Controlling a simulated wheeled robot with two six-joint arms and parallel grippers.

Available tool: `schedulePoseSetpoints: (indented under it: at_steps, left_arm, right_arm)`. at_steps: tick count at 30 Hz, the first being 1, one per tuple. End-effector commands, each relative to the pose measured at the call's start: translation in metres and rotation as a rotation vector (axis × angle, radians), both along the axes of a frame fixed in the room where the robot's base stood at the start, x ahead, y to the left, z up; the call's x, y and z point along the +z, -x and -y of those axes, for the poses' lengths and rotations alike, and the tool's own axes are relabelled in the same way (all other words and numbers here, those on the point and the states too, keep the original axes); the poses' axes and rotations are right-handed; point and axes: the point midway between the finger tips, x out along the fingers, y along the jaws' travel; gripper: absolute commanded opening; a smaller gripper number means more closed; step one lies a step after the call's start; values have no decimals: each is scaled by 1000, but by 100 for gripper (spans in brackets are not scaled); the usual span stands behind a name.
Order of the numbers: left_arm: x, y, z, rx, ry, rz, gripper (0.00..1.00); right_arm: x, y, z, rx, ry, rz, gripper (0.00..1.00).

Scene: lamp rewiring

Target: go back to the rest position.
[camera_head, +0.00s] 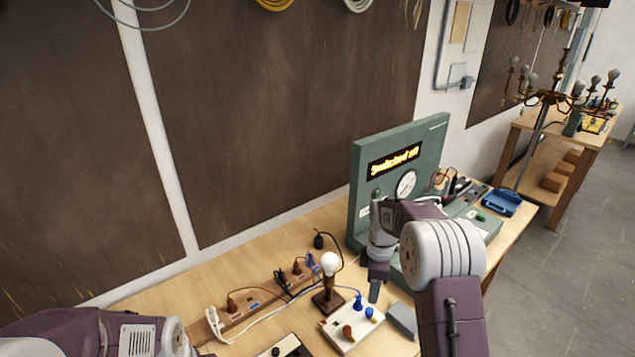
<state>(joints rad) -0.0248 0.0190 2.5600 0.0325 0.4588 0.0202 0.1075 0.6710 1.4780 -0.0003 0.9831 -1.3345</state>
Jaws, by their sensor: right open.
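My right arm comes in from the lower right, and its gripper (375,284) points down over the workbench, just in front of the green test panel. It is open, and I see nothing between its fingers. A small lamp (329,285) with a white bulb and a dark base stands upright to the left of this gripper, apart from it. My left arm shows only as a purple and white link in the lower left corner. Its gripper is outside the view.
The green panel (421,148) has a lit display (395,161) and a dial. A white socket block (352,328), a grey block (402,320) and a wooden strip with plugs (254,305) lie on the bench. A blue tray (502,202) is at the right. A chandelier (553,97) stands beyond.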

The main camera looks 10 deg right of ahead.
Motion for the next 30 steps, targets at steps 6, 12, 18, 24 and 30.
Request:
schedulePoseSetpoints:
  at_steps: [6, 12, 18, 24, 30]
  left_arm:
    - [0, 0, 0, 0, 0, 0, 36]
    - [0, 0, 0, 0, 0, 0, 36]
    - [0, 0, 0, 0, 0, 0, 36]
    - [0, 0, 0, 0, 0, 0, 36]
    - [0, 0, 0, 0, 0, 0, 36]
  right_arm:
    - [53, 35, -29, 41, 1, 64, 45]
    - [45, 129, -53, -311, -29, 71, 45]
    - [1, 214, -56, -952, -50, 39, 45]
    - [-2, 206, -56, -1236, -88, 74, 45]
    - [-2, 206, -56, -1252, -87, 73, 45]
